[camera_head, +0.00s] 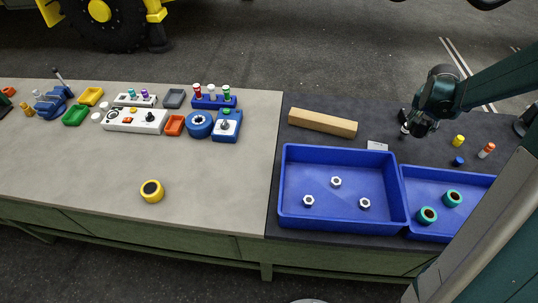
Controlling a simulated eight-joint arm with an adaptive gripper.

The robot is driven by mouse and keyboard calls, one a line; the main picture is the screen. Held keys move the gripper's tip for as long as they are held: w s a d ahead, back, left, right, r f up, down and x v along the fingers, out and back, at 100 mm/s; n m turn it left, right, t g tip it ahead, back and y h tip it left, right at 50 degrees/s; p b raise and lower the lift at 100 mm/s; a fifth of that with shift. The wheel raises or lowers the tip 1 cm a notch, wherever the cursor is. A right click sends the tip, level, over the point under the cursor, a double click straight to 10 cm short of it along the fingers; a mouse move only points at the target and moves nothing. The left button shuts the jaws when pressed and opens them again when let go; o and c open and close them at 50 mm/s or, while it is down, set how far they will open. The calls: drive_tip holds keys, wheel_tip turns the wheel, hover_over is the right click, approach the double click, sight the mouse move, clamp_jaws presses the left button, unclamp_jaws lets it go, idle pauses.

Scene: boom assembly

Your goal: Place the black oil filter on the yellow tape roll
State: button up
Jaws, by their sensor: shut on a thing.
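My gripper (416,122) is at the right, over the dark mat behind the blue trays, far from the tape roll. It is shut on a small dark thing, which looks like the black oil filter (420,129). The fingers and the filter blend together, so its outline and tilt are hard to tell. A small white-tipped part shows beside the fingers.
A large blue tray (283,190) holds several nuts; a smaller blue tray (450,174) holds two teal rings. A wooden block (322,123) lies behind the large tray. Control boxes and small bins line the back left. Small coloured parts stand at the right. The front left table is open.

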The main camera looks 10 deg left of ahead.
drive_tip(key=w+a+n, duration=0.1)
drive_tip(key=a+n, duration=0.1)
drive_tip(key=a, duration=0.7)
drive_tip(key=w+a+n+y, duration=0.1)
drive_tip(key=w+a, duration=0.1)
drive_tip(key=a, duration=0.7)
drive_tip(key=w+a+r+n, duration=0.1)
drive_tip(key=w+a+n, duration=0.1)
drive_tip(key=a, duration=0.7)
drive_tip(key=shift+w+a+n+t+y, duration=0.2)
drive_tip(key=shift+w+n+t+y, duration=0.1)
drive_tip(key=shift+t+y, duration=0.1)
drive_tip(key=s+a+r+n+y, duration=0.1)
drive_tip(key=s+a+n, duration=0.2)
drive_tip(key=a, duration=1.1)
drive_tip(key=s+a+n+y, duration=0.15)
drive_tip(key=s+a, duration=0.25)
drive_tip(key=a, duration=0.9)
drive_tip(key=s+a+r+n+y, duration=0.1)
drive_tip(key=s+a+n, duration=0.25)
drive_tip(key=a, duration=1.05)
drive_tip(key=s+a+r+n+g+y, duration=0.1)
drive_tip(key=s+a+n, duration=0.7)
drive_tip(key=s+a, duration=2.1)
drive_tip(key=shift+a+r+n+g+y, duration=0.4)
drive_tip(key=shift+a+g, duration=0.3)
drive_tip(key=shift+a, duration=0.25)
drive_tip(key=shift+f, duration=0.15)
drive_tip(key=shift+f+b, duration=0.45)
drive_tip(key=shift+f, duration=2.6)
